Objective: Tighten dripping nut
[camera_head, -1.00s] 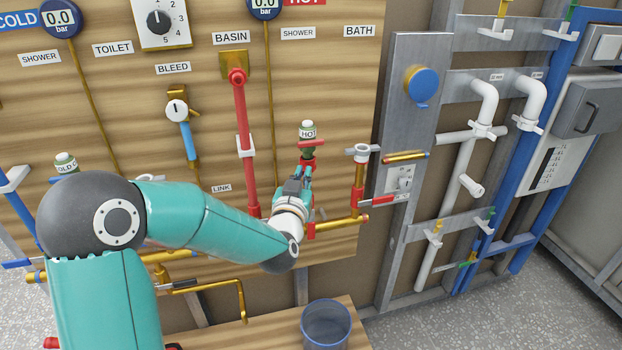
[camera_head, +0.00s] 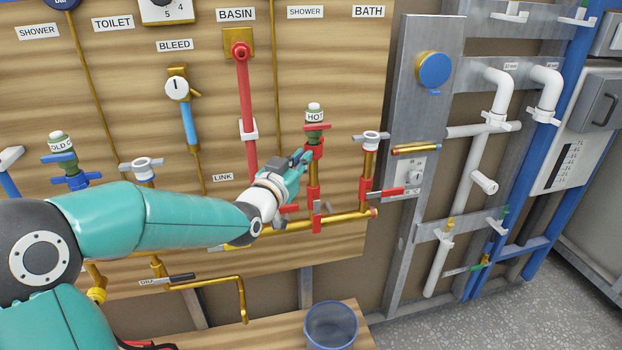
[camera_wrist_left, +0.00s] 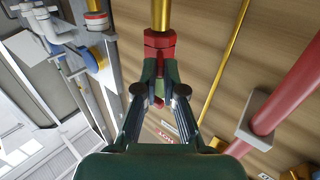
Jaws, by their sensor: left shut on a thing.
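The HOT valve (camera_head: 315,117), with a white and green top, stands on a vertical riser (camera_head: 313,190) on the wooden panel. A red nut (camera_head: 315,150) sits just under the valve's green body. My left gripper (camera_head: 304,156) reaches it from the lower left, and its fingertips are shut on the nut. In the left wrist view the fingers (camera_wrist_left: 160,78) close at the red nut (camera_wrist_left: 160,42), with a brass pipe beyond it and a bit of green between the fingers. The fingers hide part of the nut. No drip can be made out. My right gripper is not in view.
A red BASIN pipe (camera_head: 245,115) runs left of my gripper. A capped bath riser (camera_head: 369,160) with a red handle (camera_head: 392,193) stands to the right. A clear bucket (camera_head: 330,325) sits on the wooden ledge below. Grey framing (camera_head: 425,130) stands further right.

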